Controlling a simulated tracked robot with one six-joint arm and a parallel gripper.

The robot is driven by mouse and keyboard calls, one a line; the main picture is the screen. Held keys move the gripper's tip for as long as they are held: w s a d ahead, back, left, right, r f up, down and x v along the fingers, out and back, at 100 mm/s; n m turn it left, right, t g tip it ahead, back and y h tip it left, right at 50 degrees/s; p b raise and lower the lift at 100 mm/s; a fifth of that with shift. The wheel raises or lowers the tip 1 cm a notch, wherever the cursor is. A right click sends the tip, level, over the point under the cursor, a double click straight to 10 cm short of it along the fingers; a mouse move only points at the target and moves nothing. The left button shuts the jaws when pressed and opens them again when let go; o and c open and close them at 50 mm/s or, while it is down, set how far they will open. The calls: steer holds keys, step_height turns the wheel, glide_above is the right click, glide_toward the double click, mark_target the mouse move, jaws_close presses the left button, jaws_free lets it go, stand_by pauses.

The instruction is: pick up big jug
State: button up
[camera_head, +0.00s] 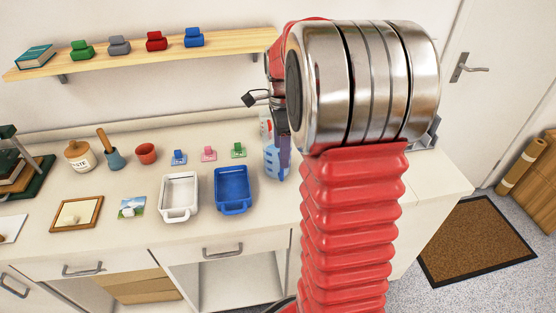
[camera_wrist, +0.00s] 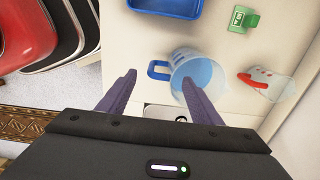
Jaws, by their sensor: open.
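The big jug is clear with a blue handle and blue markings; it stands on the counter in the wrist view (camera_wrist: 203,70), its handle toward the left. It also shows in the head view (camera_head: 271,162), partly hidden behind my arm and finger. My gripper (camera_wrist: 158,77) is open and empty, with purple fingers. In the wrist view the handle appears between the fingertips, and the right finger overlaps the jug's body. I cannot tell whether the fingers touch it. In the head view only part of my gripper (camera_head: 284,155) shows.
A smaller clear jug with a red handle (camera_wrist: 270,85) stands right of the big jug. A blue tray (camera_head: 232,189), a white tray (camera_head: 179,193) and a green clip (camera_head: 238,150) are nearby. A shelf (camera_head: 130,56) hangs above. Red and black rounded shapes (camera_wrist: 30,35) fill the wrist view's upper left.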

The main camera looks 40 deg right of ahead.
mark_target(281, 171)
steer(key=shift+f, duration=2.1)
steer(key=shift+f, duration=2.6)
steer(key=shift+c, duration=0.3)
jaws_close()
